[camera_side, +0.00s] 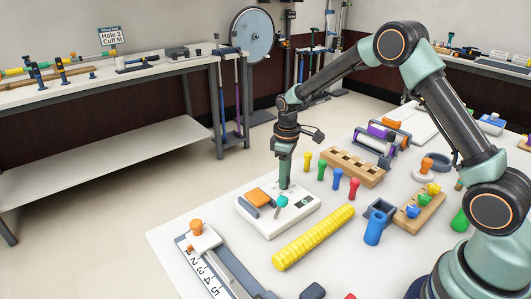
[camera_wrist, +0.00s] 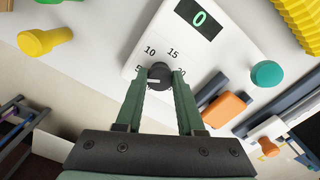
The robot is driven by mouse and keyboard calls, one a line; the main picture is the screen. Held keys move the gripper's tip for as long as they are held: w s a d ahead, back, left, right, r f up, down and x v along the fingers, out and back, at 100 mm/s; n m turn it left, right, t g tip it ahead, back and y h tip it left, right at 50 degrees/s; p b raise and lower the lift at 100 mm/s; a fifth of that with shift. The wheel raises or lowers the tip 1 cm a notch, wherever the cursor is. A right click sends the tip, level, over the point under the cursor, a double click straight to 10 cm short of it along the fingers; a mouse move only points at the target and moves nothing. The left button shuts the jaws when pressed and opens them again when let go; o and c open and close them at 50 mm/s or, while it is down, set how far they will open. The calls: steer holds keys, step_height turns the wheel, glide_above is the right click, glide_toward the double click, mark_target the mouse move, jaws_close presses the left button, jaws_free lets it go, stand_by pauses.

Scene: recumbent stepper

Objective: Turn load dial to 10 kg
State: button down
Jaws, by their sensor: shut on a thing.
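The black load dial (camera_wrist: 160,71) sits on a white panel (camera_wrist: 189,52) with printed numbers 5, 10, 15 and 20 around it. Its white mark lies on the side towards the 5. A green digital display (camera_wrist: 200,19) on the panel reads 0. My gripper (camera_wrist: 159,78) is shut on the dial, one dark green finger on each side. In the side view, my gripper (camera_side: 284,187) points down onto the white panel (camera_side: 292,222) near the table's far-left edge. The dial itself is hidden there by the fingers.
An orange block (camera_side: 257,197) and a teal knob (camera_side: 281,201) are on the panel close to my gripper. A yellow ridged roller (camera_side: 314,238) lies to its right. Several coloured pegs, including a green one (camera_side: 322,169), stand behind. Floor lies left of the table.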

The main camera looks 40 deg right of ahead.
steer(key=m, duration=0.5)
steer(key=shift+m, duration=0.4)
steer(key=m, duration=0.5)
steer(key=shift+a+r+m, duration=0.1)
steer(key=shift+m, duration=0.3)
steer(key=c, duration=0.5)
jaws_free()
steer(key=shift+r, duration=6.05)
